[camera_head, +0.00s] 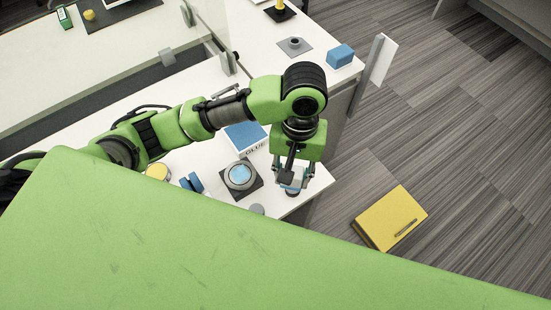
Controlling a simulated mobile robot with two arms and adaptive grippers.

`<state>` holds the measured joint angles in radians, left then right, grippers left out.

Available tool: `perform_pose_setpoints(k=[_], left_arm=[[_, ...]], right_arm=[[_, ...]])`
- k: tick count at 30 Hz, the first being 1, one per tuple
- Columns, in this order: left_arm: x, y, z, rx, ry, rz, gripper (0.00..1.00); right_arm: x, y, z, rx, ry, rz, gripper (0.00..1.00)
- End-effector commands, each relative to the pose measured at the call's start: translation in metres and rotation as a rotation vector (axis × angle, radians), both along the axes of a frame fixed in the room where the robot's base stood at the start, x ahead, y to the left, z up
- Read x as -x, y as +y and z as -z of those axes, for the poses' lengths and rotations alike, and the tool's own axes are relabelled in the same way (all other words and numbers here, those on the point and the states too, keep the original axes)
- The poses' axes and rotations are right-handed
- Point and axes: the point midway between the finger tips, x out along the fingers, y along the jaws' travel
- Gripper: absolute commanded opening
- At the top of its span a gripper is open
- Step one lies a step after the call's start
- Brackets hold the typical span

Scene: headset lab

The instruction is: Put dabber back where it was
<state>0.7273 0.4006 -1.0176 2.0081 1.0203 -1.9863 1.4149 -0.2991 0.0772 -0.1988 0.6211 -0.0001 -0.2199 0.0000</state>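My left gripper (291,184) points down near the right-hand corner of the white table. A small pale and blue thing with a dark lower edge (292,192) shows at its fingertips. It may be the dabber, but it is partly hidden, and I cannot tell whether the fingers grip it. A round grey dish with a light blue middle (240,175) sits on a dark square mat (228,190), left of the gripper. A blue and white panel marked GLUE (246,136) lies behind the dish, partly covered by my arm. My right gripper is not in view.
Blue pieces (191,182), a yellow round thing (157,172) and a small grey disc (257,209) are on the near table (315,180). A blue block (340,55) and grey plate (294,47) lie farther back. A yellow case (390,218) is on the floor to the right.

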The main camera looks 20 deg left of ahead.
Motion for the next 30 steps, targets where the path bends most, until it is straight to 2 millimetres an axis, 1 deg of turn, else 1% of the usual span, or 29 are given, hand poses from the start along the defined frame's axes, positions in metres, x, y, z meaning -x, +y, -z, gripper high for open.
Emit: perform_pose_setpoints(k=[1,8,9,12,15,18,23,24,30], left_arm=[[-0.011,0.010,0.005,-0.006,0.002,-0.010,0.14],[-0.058,0.043,0.030,-0.005,0.001,-0.009,0.14],[-0.063,0.047,0.040,-0.006,0.004,-0.007,0.14],[-0.075,0.055,0.059,-0.003,0.003,-0.007,0.14],[-0.085,0.062,0.073,-0.002,0.001,-0.006,0.14],[-0.090,0.064,0.081,0.000,0.000,-0.004,0.14],[-0.095,0.068,0.088,-0.001,0.000,-0.003,0.14],[-0.097,0.070,0.091,-0.001,0.000,-0.004,0.14],[-0.096,0.069,0.119,-0.001,0.001,-0.002,0.14]], right_arm=[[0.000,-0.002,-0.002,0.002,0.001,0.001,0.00],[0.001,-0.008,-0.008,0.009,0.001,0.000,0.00],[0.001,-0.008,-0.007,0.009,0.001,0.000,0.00],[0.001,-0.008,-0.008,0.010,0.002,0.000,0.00],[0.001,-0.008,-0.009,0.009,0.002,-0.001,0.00],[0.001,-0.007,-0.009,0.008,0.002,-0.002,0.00],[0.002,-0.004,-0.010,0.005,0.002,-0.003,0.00],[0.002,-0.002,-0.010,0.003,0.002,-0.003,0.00],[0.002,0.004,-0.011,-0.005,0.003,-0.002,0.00]])
